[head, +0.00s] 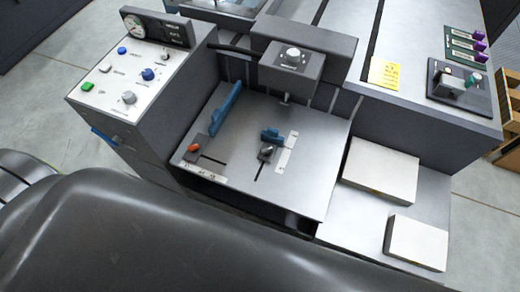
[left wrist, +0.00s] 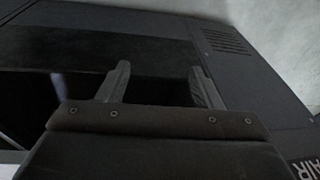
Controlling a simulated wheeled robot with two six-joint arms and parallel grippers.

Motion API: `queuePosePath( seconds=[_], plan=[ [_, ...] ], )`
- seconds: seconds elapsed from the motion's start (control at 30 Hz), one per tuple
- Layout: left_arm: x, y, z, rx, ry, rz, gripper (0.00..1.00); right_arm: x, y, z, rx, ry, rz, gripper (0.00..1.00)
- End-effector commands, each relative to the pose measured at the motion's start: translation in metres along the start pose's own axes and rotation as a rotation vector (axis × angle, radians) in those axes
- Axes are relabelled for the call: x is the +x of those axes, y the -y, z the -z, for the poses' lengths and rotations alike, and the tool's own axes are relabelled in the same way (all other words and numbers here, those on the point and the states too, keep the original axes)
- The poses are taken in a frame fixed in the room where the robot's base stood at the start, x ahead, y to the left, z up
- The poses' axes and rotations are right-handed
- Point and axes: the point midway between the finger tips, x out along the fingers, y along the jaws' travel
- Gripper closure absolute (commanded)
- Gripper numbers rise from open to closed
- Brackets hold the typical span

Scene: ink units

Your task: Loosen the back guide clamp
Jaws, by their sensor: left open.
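On the metal table (head: 240,165) in the head view, a long blue guide (head: 224,108) stands at the left, with an orange-red clamp handle (head: 193,148) near its front end. A short blue guide (head: 271,135) stands farther right, with a grey-black clamp knob (head: 266,153) just in front of it beside a slot. I cannot tell from labels which clamp is the back one. My left gripper (left wrist: 159,80) is open and empty in the left wrist view, in front of a dark panel; neither guide shows there. My right gripper is in neither view.
A control panel (head: 125,75) with knobs and a gauge stands left of the table. A grey head unit (head: 290,66) overhangs the table's back. Two white stacks (head: 380,170) (head: 417,243) lie at the right. A vent (left wrist: 226,42) shows in the wrist view.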

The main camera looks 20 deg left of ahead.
Motion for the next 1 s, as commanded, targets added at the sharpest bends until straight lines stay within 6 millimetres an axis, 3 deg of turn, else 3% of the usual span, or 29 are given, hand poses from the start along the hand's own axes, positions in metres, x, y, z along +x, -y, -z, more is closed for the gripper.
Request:
queuePosePath(
  seconds=[0.1, 0.33, 0.53, 0.77, 1.0],
  plan=[
    [-0.033, 0.003, 0.026, -0.003, -0.027, 0.006, 0.41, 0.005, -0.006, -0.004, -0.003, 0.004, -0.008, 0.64],
    [-0.104, 0.004, 0.066, -0.026, -0.061, 0.009, 0.41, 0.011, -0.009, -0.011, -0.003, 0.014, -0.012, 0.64],
    [-0.16, -0.006, 0.106, -0.114, -0.07, -0.008, 0.41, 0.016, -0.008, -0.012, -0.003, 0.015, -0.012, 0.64],
    [-0.174, -0.036, 0.17, -0.306, -0.006, -0.053, 0.41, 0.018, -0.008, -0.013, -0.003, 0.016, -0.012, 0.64],
    [-0.177, -0.084, 0.251, -0.494, 0.098, -0.081, 0.41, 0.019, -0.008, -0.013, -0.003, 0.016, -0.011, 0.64]
  ],
)
